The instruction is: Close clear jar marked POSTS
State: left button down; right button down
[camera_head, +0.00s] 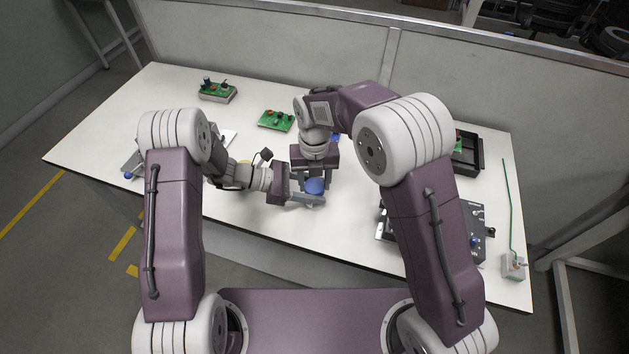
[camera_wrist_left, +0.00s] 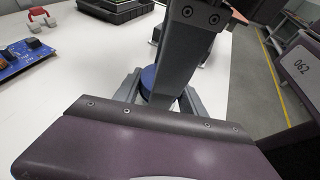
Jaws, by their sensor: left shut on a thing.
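A jar with a blue lid (camera_head: 315,186) stands near the middle of the white table. The blue lid also shows in the left wrist view (camera_wrist_left: 149,78). My left gripper (camera_head: 308,199) reaches in low from the left and is shut on the jar. My right gripper (camera_head: 314,182) points down from above, its fingers on either side of the blue lid. Whether they press on the lid is unclear. The jar's clear body is mostly hidden by the grippers, and no POSTS marking is readable.
Green circuit boards (camera_head: 275,121) lie toward the back of the white table (camera_head: 255,225). A black tray (camera_head: 467,152) stands at the back right, behind my right arm.

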jog(key=m, duration=0.3)
jog(key=c, duration=0.7)
grip_release()
jog(key=shift+o, duration=0.2)
jog(key=shift+r, duration=2.25)
